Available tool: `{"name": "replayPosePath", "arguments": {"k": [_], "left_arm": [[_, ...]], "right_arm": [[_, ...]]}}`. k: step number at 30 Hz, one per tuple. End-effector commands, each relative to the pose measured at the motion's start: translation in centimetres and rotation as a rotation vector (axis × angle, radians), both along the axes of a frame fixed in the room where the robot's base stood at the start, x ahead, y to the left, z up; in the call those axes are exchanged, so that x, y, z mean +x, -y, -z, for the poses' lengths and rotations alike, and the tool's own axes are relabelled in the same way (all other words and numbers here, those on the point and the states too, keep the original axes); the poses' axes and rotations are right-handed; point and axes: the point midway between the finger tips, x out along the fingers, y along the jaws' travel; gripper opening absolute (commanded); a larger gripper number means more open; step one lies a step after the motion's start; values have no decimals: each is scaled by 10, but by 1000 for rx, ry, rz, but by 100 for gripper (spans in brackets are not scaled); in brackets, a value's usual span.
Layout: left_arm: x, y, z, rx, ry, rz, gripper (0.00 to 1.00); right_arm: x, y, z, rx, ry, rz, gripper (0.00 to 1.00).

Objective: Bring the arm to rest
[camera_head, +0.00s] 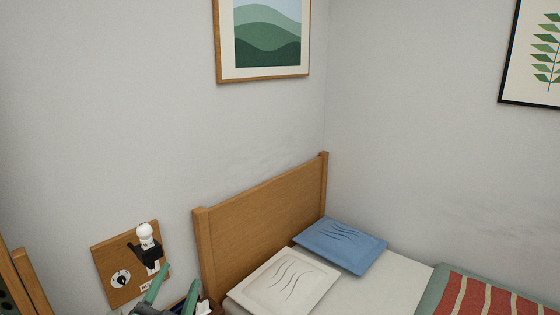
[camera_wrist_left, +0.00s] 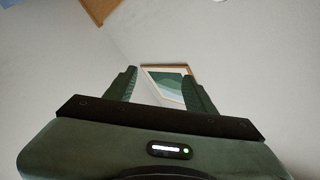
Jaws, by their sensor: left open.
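My left gripper (camera_head: 173,288) is at the bottom left of the head view, with its two green fingers apart. The left wrist view also shows my left gripper (camera_wrist_left: 160,90) open, with nothing between its fingers; only the wall and a framed picture (camera_wrist_left: 168,85) lie far behind the gap. My right gripper is in neither view. No drawer shows clearly.
A wooden panel (camera_head: 110,262) with a dial and a black-and-white fixture (camera_head: 148,250) is just behind my left gripper. To its right stands the bed's wooden headboard (camera_head: 265,220), with a white pillow (camera_head: 270,290) and a blue pillow (camera_head: 335,250). The space above is free.

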Motion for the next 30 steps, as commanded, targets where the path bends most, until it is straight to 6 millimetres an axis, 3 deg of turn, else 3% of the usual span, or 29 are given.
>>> {"name": "replayPosePath", "arguments": {"k": [1, 3, 6, 9, 15, 23, 30], "left_arm": [[-14, -12, 36, -78, -134, -59, 55], [-37, -25, 83, -165, -314, -131, 55], [-80, -32, 143, -264, -562, -210, 55], [-123, -31, 186, -331, -765, -257, 55], [-196, -20, 233, -409, -1059, -299, 55], [-276, -2, 261, -469, -1349, -311, 55], [-265, 1, 326, -461, -1386, -317, 55]], "right_arm": [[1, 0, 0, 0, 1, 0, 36], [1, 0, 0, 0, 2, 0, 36], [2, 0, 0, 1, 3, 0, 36], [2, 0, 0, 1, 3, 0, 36], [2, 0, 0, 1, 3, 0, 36], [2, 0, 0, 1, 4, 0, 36], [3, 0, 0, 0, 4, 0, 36]]}}
